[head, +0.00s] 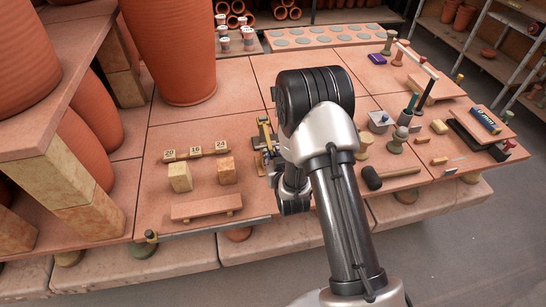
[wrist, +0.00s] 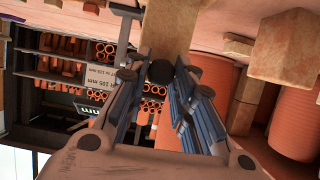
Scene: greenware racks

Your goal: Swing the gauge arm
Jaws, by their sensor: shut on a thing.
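In the wrist view my gripper (wrist: 160,78) is shut on a round black knob (wrist: 160,71), which sits between the fingertips. The knob appears to be the end of the gauge arm, though the arm itself is mostly hidden behind it. A dark grey bar with a crosspiece (wrist: 124,38) stands just left of the fingers, and a card lettered "105 mm" (wrist: 99,76) is beside it. In the head view a narrow brass-coloured fixture (head: 264,134) shows at the left of my wrist. My arm hides the fingertips and part of that fixture there.
Left of the fixture are numbered blocks (head: 196,152), two tan blocks (head: 180,177) and a low clay bench (head: 206,206). A large terracotta pot (head: 168,50) stands behind. A mallet (head: 374,178) and small tools lie right of my arm. Clay shelving (head: 62,150) borders the left.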

